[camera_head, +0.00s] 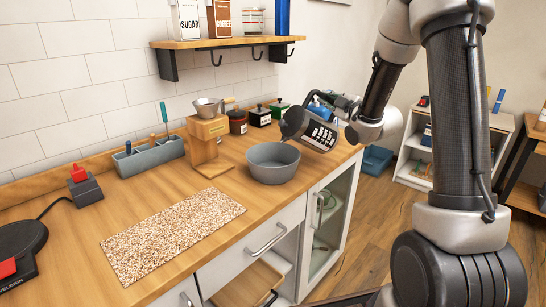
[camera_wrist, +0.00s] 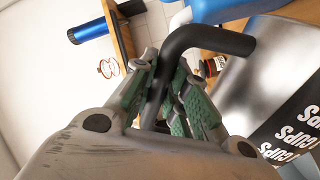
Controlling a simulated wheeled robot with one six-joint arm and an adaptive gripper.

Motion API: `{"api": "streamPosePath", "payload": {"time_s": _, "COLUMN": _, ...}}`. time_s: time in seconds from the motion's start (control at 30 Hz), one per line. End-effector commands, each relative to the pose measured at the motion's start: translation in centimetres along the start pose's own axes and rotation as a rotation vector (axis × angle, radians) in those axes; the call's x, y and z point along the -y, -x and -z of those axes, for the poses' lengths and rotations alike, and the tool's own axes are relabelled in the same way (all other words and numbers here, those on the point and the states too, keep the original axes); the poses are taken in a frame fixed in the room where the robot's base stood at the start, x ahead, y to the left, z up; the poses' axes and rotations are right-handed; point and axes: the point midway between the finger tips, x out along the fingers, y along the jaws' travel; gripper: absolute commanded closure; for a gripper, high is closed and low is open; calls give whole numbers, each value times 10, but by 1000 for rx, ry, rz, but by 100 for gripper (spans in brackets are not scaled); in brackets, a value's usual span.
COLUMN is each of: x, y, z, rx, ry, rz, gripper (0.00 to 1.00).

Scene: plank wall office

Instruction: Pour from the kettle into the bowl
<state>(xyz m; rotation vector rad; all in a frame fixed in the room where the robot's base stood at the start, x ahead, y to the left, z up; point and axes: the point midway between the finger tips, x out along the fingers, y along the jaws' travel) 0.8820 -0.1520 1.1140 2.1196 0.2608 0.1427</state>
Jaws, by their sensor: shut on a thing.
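The kettle (camera_head: 320,134) is grey with a black and white printed label. It is tilted, with its dark end (camera_head: 291,122) toward the left, above the right rim of the bowl. The bowl (camera_head: 273,174) is plain grey and stands upright on the counter near its front edge. In the wrist view my gripper (camera_wrist: 168,95) is shut on the kettle's black bent handle (camera_wrist: 215,38), and the kettle's body (camera_wrist: 262,75) fills the right side. The bowl is not seen in the wrist view. No stream of liquid is visible, and the bowl's contents cannot be made out.
A wooden dripper stand (camera_head: 208,135) is left of the bowl. Dark jars (camera_head: 238,122) stand behind it. A speckled mat (camera_head: 172,235) lies front left, and a grey caddy (camera_head: 150,156) stands by the wall. A wooden shelf (camera_head: 228,42) with hooks hangs above.

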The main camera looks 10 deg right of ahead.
Motion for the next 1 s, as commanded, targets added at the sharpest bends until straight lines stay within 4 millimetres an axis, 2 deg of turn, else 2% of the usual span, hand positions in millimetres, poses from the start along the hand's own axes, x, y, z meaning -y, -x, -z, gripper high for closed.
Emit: {"api": "streamPosePath", "payload": {"time_s": 1.0, "x": -11, "y": 0, "z": 25, "rx": -4, "ry": 115, "rz": -5, "gripper": 100}}
